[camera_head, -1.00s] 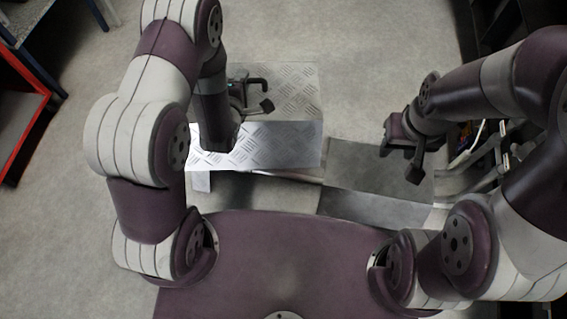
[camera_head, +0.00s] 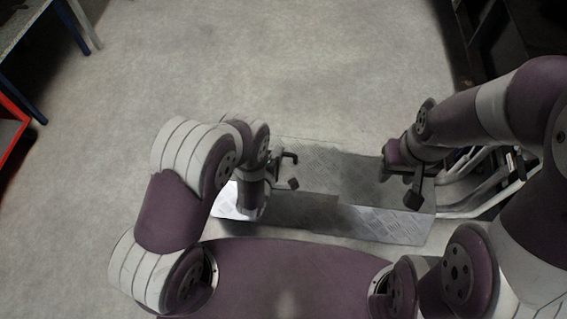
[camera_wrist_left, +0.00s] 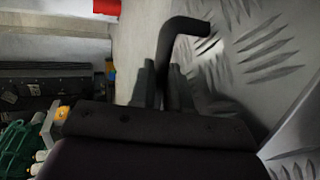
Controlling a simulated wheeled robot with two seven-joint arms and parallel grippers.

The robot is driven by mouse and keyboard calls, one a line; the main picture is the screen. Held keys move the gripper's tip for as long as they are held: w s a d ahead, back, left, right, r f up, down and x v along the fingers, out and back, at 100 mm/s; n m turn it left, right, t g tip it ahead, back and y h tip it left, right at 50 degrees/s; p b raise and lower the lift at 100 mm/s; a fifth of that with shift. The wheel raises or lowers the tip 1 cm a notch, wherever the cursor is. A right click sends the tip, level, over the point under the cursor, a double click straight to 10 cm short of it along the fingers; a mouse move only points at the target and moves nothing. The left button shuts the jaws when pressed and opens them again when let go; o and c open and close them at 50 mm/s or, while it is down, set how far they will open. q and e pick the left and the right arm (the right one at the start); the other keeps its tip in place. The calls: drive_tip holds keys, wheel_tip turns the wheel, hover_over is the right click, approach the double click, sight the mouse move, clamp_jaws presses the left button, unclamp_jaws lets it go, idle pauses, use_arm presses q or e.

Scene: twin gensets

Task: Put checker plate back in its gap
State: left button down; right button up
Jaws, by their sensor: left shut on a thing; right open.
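The checker plate (camera_head: 312,166) is a grey, diamond-patterned metal piece with a top and a front face, in the middle of the head view. My left gripper (camera_head: 280,170) is shut on its black bent handle, near the plate's left end. The left wrist view shows the handle (camera_wrist_left: 180,38) between the fingers and the plate's patterned surface (camera_wrist_left: 265,50) beside them. The plate lies close against a similar panel (camera_head: 375,180) on its right; I cannot tell whether it is fully seated. The gap beneath is hidden. My right gripper (camera_head: 400,177) is open and empty over the right panel.
Pale pipes and frame parts (camera_head: 475,190) stand right of the panels, near my right arm. A blue-legged table (camera_head: 40,30) and a red-edged unit (camera_head: 12,125) are at the far left. The floor (camera_head: 270,70) behind the plate is clear.

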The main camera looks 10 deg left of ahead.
use_arm(q)
drive_tip(key=a+f+b, duration=0.1)
drive_tip(key=a, duration=0.1)
drive_tip(key=w+a+f, duration=0.1)
drive_tip(key=a, duration=0.1)
drive_tip(key=a+f+b, duration=0.1)
drive_tip(key=a, duration=0.1)
drive_tip(key=shift+w+f+b, duration=0.3)
drive_tip(key=shift+w+f, duration=0.05)
drive_tip(key=shift+w, duration=0.05)
drive_tip(key=shift+a+f, duration=0.1)
drive_tip(key=shift+f, duration=0.1)
wheel_tip(320, 180, down, 4)
drive_tip(key=b, duration=0.3)
drive_tip(key=shift+r, duration=0.25)
drive_tip(key=c, duration=1)
unclamp_jaws()
drive_tip(key=shift+s, duration=0.1)
